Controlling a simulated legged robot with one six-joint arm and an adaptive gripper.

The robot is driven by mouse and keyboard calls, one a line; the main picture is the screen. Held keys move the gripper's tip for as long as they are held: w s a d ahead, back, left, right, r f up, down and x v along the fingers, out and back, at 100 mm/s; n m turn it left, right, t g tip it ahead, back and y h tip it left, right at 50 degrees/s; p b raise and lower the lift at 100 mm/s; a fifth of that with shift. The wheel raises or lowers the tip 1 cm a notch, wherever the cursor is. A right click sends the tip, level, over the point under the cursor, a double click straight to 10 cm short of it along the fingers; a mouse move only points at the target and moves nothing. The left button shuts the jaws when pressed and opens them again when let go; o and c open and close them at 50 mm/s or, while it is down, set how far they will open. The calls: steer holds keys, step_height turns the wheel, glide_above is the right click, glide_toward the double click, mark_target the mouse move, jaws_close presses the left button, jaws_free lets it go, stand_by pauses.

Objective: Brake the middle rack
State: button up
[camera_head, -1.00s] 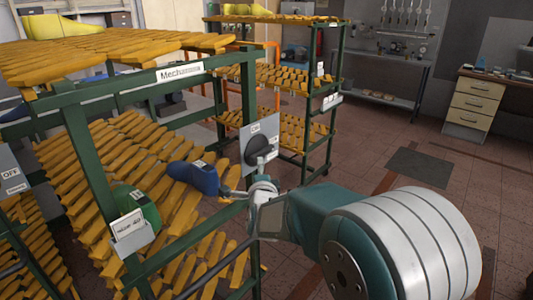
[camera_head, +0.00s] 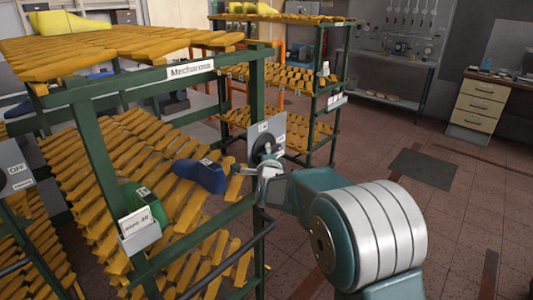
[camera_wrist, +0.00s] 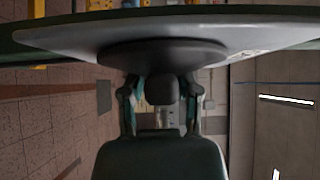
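The near green rack (camera_head: 190,72) with orange slatted shelves carries a name label on its top rail. A grey switch plate (camera_head: 280,132) with a small label is on its right post. A black knob (camera_head: 265,145) sits on this plate, partly hidden by my gripper (camera_head: 268,169). In the wrist view the plate (camera_wrist: 240,38) crosses the top and the knob's round base (camera_wrist: 160,53) hangs below it. The knob's grip lies between the fingers of my gripper (camera_wrist: 160,100), with visible gaps on both sides. The fingers are open around it.
A blue shoe last (camera_head: 202,174) and a green one (camera_head: 140,203) lie on the near rack's sloped shelf. A second plate marked OFF (camera_head: 15,170) is at the left edge. Another rack (camera_head: 325,110) stands behind.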

steer(key=shift+d, duration=0.5)
jaws_close()
steer(key=shift+a, duration=0.1)
